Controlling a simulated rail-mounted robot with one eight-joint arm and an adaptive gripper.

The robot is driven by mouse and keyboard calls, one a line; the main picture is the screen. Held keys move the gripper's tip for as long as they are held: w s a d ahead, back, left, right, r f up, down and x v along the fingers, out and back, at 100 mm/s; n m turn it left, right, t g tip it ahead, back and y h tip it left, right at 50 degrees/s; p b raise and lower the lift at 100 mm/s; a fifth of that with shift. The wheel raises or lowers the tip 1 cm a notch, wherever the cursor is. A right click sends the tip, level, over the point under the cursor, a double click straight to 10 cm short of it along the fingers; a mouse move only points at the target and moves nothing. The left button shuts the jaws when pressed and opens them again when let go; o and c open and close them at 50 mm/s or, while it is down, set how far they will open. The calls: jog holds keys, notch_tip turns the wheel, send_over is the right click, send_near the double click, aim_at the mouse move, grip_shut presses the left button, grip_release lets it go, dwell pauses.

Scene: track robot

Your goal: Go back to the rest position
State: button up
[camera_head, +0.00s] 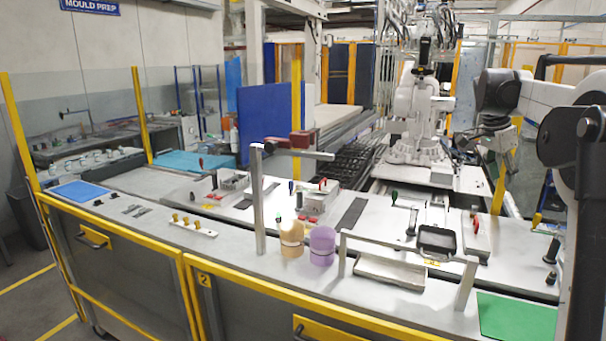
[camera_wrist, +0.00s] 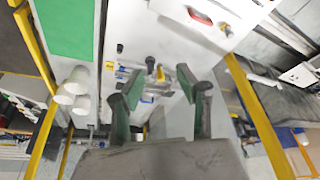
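My gripper (camera_wrist: 157,88) is open in the wrist view, with its two green-lined fingers apart and nothing between them. Beyond the fingers is a white surface with small black, yellow and blue fittings, which are blurred. In the head view my arm comes in from the right edge, raised above the right end of the workbench (camera_head: 230,250). The fingers are hard to make out there. No object is seen held in either view.
An orange cup (camera_head: 292,239) and a purple cup (camera_head: 321,246) stand beside an upright metal post (camera_head: 258,205). A metal bar frame (camera_head: 408,247) stands right of them, near a green mat (camera_head: 515,319). Yellow posts (camera_wrist: 262,120) flank the wrist view. Another robot (camera_head: 415,115) stands behind.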

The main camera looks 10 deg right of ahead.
jog(key=s+a+f+n+t+y+b, duration=0.15)
jog(key=s+a+n, duration=0.4)
jog(key=a, duration=0.75)
jog(key=s+a+f+n+t, duration=0.1)
jog(key=s+a+n+t, duration=0.4)
jog(key=a, duration=0.9)
jog(key=s+a+f+n+y+b, duration=0.1)
jog(key=s+a+f+n+y, duration=0.1)
jog(key=s+a+f+n, duration=0.6)
jog(key=s+a+f, duration=0.7)
jog(key=s+a, duration=0.1)
jog(key=s, duration=0.3)
jog(key=shift+a+f+t+y, duration=0.2)
jog(key=shift+t+y, duration=0.15)
